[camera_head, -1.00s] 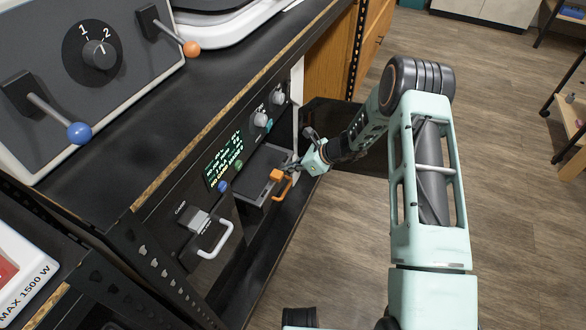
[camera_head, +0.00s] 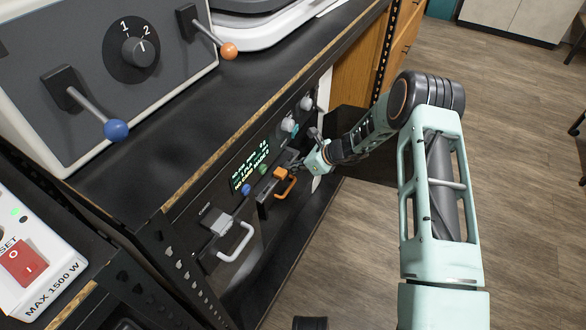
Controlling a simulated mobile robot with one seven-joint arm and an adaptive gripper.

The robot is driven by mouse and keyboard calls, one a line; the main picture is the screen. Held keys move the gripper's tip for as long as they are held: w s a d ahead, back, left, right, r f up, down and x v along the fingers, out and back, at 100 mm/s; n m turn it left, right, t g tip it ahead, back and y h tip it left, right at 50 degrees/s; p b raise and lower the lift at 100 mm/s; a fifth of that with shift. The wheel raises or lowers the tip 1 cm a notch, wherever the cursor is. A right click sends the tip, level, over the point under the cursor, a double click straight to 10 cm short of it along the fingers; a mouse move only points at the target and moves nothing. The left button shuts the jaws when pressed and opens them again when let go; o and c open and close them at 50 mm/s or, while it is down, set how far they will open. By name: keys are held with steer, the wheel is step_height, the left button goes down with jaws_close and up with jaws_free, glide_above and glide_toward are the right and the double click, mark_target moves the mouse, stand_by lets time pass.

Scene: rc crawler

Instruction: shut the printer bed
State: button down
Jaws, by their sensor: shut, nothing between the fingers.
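The printer sits on the shelf under the black worktop, with a green-lit screen (camera_head: 250,168) on its front. Its printer bed (camera_head: 266,204) shows only a short grey front part, with an orange handle (camera_head: 287,183). The rest of the bed is inside the machine or hidden. My gripper (camera_head: 301,165) is shut and empty, close to the orange handle and the bed's front. I cannot tell whether it touches them.
A drawer with a white handle (camera_head: 236,243) is left of the bed. A lever machine (camera_head: 110,60) stands on the worktop.

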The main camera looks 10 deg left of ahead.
steer(key=shift+d, duration=0.15)
steer(key=shift+d, duration=0.35)
steer(key=d+f+p+v, duration=0.1)
steer(key=p+v, duration=0.2)
steer(key=v, duration=0.9)
steer(key=shift+s+d+f, duration=0.2)
steer(key=shift+s+d, duration=0.1)
steer(key=shift+s, duration=0.15)
